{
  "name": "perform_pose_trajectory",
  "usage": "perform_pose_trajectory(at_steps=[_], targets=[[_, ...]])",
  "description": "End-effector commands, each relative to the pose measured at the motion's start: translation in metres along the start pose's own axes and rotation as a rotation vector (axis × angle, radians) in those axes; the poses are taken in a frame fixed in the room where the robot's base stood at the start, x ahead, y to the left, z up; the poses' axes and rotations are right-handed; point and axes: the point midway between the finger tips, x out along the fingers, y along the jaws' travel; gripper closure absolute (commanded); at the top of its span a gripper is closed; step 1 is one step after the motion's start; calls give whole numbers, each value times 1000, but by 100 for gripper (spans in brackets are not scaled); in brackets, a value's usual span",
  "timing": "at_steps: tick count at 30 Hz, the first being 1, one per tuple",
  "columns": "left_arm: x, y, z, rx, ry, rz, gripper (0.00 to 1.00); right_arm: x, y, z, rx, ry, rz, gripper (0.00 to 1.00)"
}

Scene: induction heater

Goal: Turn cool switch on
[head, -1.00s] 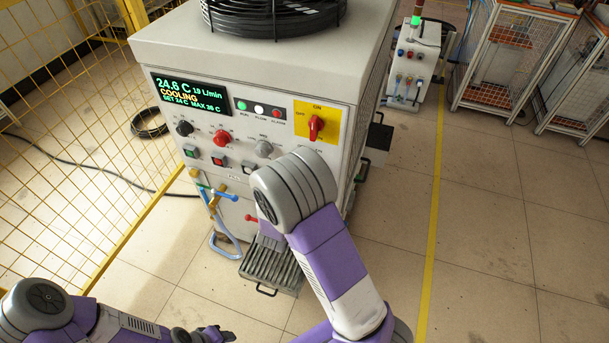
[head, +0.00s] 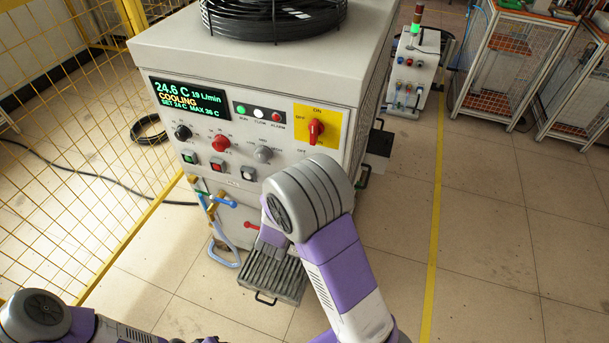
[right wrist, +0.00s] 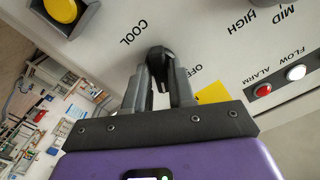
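The cool switch is a black knob (right wrist: 163,65) on the pale panel, between the COOL and OFF labels in the right wrist view. My right gripper (right wrist: 161,80) has one finger on each side of it, close against it at the tips. In the head view my right arm hides this knob and the gripper. The panel belongs to a white cabinet (head: 350,70); its display (head: 189,98) reads 24.6 C and COOLING. My left gripper (head: 206,340) barely shows at the bottom edge, away from the cabinet; its fingers are not clear.
Nearby controls are a red rotary switch (head: 316,130) on a yellow plate, a grey knob (head: 263,154), a red knob (head: 220,143) and a yellow button (right wrist: 62,10).

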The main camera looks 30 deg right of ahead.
Motion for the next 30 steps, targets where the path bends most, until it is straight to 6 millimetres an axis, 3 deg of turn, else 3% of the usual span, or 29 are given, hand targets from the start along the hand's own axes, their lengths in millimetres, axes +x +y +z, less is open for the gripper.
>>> perform_pose_trajectory(at_steps=[1,3,13,24,30], targets=[[0,0,0,0,0,0,57,0,0,0,-1,1,0,68],[0,0,0,0,0,0,57,0,0,0,-1,2,-1,57],[-1,0,0,0,0,0,57,-3,-1,-1,-1,3,-2,57],[-11,4,0,0,0,0,57,-60,-2,-1,-3,1,-5,57],[-12,5,1,0,0,0,57,-75,-1,-1,-1,3,-2,57]])
